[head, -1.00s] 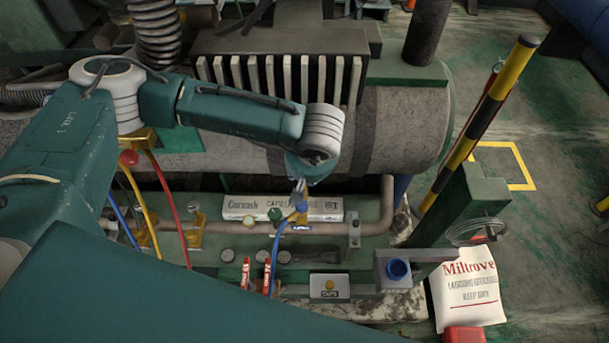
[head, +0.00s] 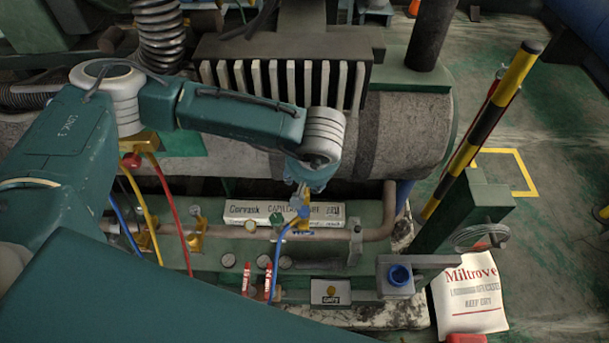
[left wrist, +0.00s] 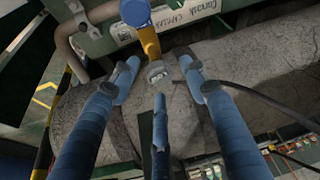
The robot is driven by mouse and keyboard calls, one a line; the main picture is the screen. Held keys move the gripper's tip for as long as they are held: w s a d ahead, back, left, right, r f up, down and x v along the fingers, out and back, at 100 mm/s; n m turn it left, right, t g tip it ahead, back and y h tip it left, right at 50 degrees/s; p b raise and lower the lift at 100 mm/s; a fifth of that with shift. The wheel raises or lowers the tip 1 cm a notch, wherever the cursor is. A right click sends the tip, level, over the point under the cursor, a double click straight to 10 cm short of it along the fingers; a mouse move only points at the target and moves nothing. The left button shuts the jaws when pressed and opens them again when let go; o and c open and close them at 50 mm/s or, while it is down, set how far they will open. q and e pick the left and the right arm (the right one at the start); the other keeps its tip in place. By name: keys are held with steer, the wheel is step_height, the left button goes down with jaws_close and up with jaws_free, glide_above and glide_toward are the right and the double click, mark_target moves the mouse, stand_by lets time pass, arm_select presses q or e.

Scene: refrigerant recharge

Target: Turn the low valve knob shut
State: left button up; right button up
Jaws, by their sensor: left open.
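I cannot tell for certain that this is the low valve knob. My left gripper (head: 303,192) reaches down from above, right at this fitting, and partly covers it. In the left wrist view its blue fingers (left wrist: 157,72) are spread on either side of the fitting's grey end (left wrist: 156,72). The blue knob (left wrist: 135,12) lies beyond the fingertips there. My right gripper is not in view.
A white labelled box (head: 262,210) lies behind the fitting. A pipe (head: 375,232) runs alongside. A red knob (head: 131,160) with hoses is at left.

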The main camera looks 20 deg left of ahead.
arm_select(q)
steer(key=v, duration=1.1)
steer(key=shift+s+r, duration=0.15)
steer(key=shift+r, duration=0.15)
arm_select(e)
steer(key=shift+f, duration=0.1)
